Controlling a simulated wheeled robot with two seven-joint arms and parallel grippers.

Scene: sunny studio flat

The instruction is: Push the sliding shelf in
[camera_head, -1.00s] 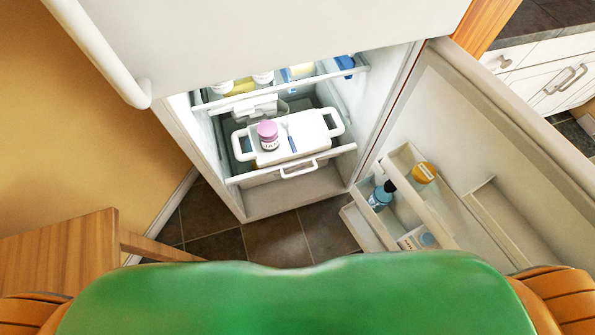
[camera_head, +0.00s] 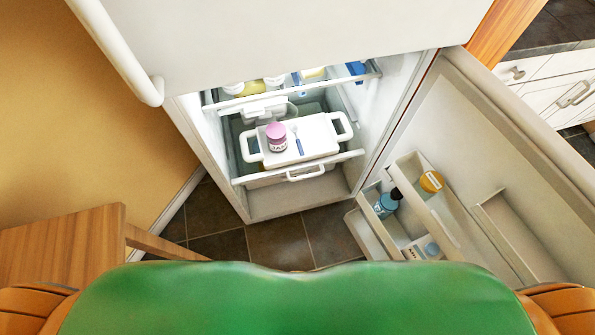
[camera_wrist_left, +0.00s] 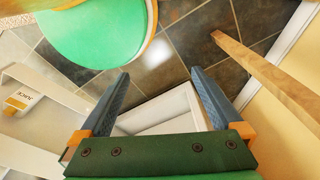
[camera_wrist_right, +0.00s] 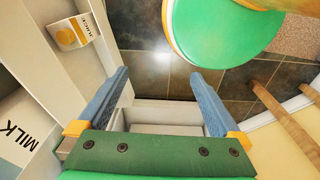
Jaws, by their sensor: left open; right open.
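The sliding shelf is low in the open fridge, with a white front rail and a handle (camera_head: 305,173). On it lies a white tray with looped handles (camera_head: 318,132), bearing a pink-lidded jar (camera_head: 276,138) and a blue-handled spoon or similar utensil (camera_head: 298,142). My grippers are not in the head view. In the left wrist view my left gripper (camera_wrist_left: 158,73) is open and empty, pointing down over a white edge and the tiled floor. In the right wrist view my right gripper (camera_wrist_right: 158,73) is open and empty over a white panel. I cannot tell whether that is the shelf.
The fridge door (camera_head: 480,150) stands open on the right, its bins holding a blue bottle (camera_head: 386,203) and a yellow-lidded jar (camera_head: 431,182). An upper fridge shelf (camera_head: 300,90) holds several items. A wooden piece of furniture (camera_head: 65,245) stands at lower left. Dark floor tiles are clear between.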

